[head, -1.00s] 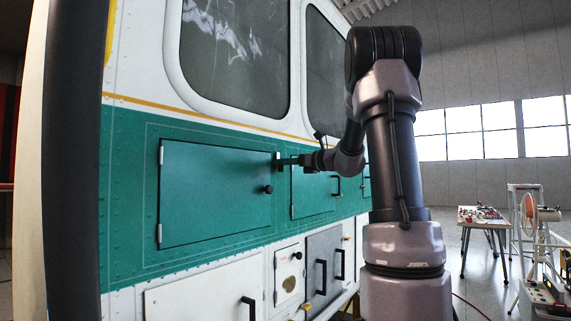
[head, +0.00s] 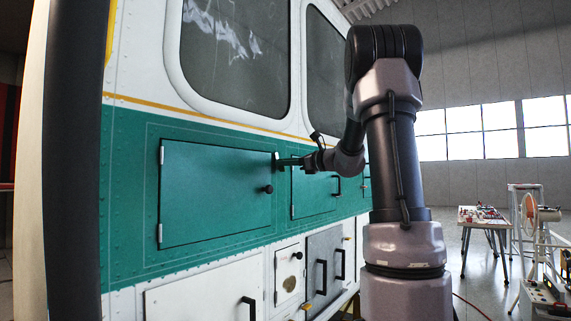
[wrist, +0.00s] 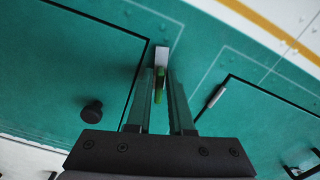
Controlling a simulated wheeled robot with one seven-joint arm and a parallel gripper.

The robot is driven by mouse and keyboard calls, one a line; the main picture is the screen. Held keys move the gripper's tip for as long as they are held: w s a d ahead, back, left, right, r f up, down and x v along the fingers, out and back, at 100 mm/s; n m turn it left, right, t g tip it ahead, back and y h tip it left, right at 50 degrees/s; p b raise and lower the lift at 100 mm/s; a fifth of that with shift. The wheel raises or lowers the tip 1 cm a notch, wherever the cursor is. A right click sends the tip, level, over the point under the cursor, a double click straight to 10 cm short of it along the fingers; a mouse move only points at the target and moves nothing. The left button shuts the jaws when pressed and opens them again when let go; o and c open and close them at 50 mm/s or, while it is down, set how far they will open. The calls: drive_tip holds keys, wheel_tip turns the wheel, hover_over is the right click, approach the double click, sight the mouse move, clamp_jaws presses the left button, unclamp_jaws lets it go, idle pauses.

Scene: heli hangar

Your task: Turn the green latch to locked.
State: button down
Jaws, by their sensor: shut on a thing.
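The green latch (wrist: 159,92) shows in the wrist view between my two fingers, in front of a small pale plate (wrist: 162,56) beside the upper right edge of a green door. My gripper (wrist: 160,86) is shut on the latch, with one finger on each side of it. In the head view my gripper (head: 284,162) reaches from the right to the door's upper right edge, and the latch is mostly hidden there. The green door (head: 212,195) sits flush in the green panel and looks closed. I cannot tell the latch's exact angle.
A dark round knob (head: 267,189) sticks out from the door below my gripper. A second green door (head: 312,195) with a black handle lies to the right. White and grey hatches with handles are below. A cluttered table (head: 482,214) stands far right.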

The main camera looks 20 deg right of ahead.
drive_tip(key=shift+s+a+f+n, duration=0.1)
drive_tip(key=shift+f+n, duration=0.1)
drive_tip(key=shift+n, duration=2.25)
drive_tip(key=shift+s+a+f+n, duration=0.15)
drive_tip(key=shift+f+n, duration=0.1)
drive_tip(key=shift+n, duration=2.15)
drive_tip(key=shift+a+f+n, duration=0.1)
drive_tip(key=shift+f+n, duration=0.1)
drive_tip(key=shift+n, duration=2.25)
drive_tip(key=c, duration=0.9)
unclamp_jaws()
drive_tip(key=v, duration=1)
drive_tip(key=shift+s+d, duration=0.25)
drive_tip(key=shift+s, duration=0.1)
